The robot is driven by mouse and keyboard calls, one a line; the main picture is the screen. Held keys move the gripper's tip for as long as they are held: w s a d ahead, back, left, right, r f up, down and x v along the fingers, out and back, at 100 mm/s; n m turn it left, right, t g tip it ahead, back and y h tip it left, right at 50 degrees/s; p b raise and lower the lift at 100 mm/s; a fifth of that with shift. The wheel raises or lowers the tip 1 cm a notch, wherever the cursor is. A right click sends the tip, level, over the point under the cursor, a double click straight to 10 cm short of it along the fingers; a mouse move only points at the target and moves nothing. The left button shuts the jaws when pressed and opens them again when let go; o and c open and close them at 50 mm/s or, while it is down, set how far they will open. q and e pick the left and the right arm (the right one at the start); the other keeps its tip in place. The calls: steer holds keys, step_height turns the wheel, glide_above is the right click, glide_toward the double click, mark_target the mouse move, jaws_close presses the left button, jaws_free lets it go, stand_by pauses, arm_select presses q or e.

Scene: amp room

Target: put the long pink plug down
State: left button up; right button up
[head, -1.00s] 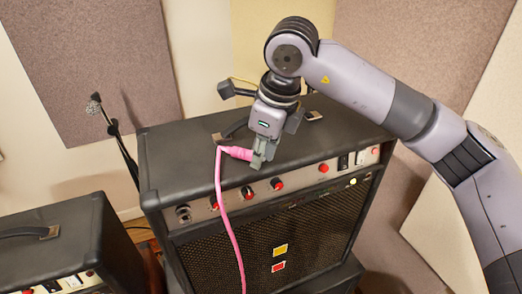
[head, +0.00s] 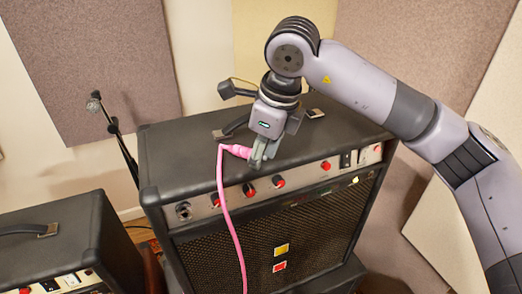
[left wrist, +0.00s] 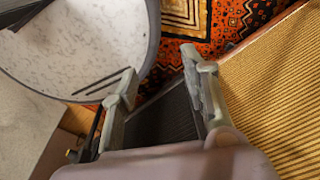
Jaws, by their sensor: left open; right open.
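The long pink plug (head: 237,151) is at the top front edge of the large black amplifier (head: 340,125), its pink cable hanging down over the front. My right gripper (head: 258,160) is open, pointing down at the amplifier top, with its fingers at the plug's right end. The fingers hide that end, and I cannot tell whether they still touch it. My left gripper (left wrist: 160,66) shows only in the left wrist view, open, with nothing between its fingers.
The amplifier's front panel has an input jack (head: 183,211) and several red knobs. A smaller amplifier (head: 60,240) stands at the left, with a microphone stand (head: 122,150) behind. The left wrist view shows a round pale drumhead (left wrist: 80,45), a patterned rug (left wrist: 215,25) and a ribbed tan surface (left wrist: 270,90).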

steer(key=shift+d+f, duration=0.1)
steer(key=shift+f, duration=0.2)
steer(key=shift+r+p, duration=0.45)
steer(key=shift+p, duration=0.15)
steer(key=shift+r+p, duration=0.55)
steer(key=shift+p, duration=0.05)
steer(key=shift+d+r+b, duration=0.3)
steer(key=shift+r+b, duration=0.25)
steer(key=shift+b, duration=0.35)
steer(key=b+v, duration=0.2)
steer(key=v, duration=0.8)
steer(key=shift+r, duration=0.25)
steer(key=shift+s, duration=0.1)
